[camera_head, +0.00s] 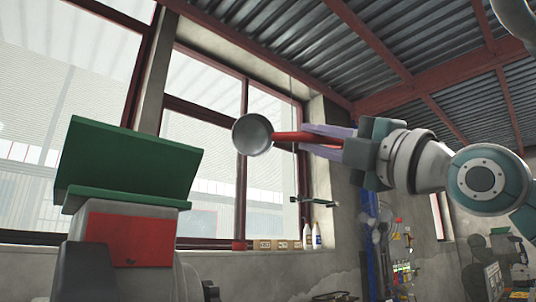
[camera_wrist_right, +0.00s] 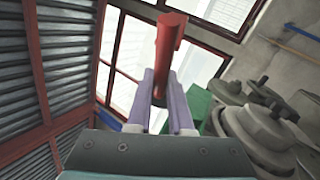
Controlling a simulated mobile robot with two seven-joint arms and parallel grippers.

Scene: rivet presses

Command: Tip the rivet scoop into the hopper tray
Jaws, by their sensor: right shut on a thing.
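The rivet scoop (camera_head: 253,134) has a round grey bowl and a red handle. It is in the air in front of the window, its bowl pointing left; I cannot tell whether rivets are in it. My right gripper (camera_head: 308,138), with purple fingers, is shut on the red handle. In the right wrist view the handle (camera_wrist_right: 168,45) sticks up between the fingers (camera_wrist_right: 161,92). The green hopper tray (camera_head: 130,160) tops a grey press with a red panel, left of and lower than the bowl, with a clear gap between. The tray's inside is hidden. My left gripper is not in view.
Several small labelled boxes (camera_head: 272,245) and white bottles (camera_head: 316,236) stand on the window sill. Tools hang on the wall (camera_head: 403,262) at right. Another machine (camera_head: 508,258) stands at the far right. The air between scoop and tray looks free.

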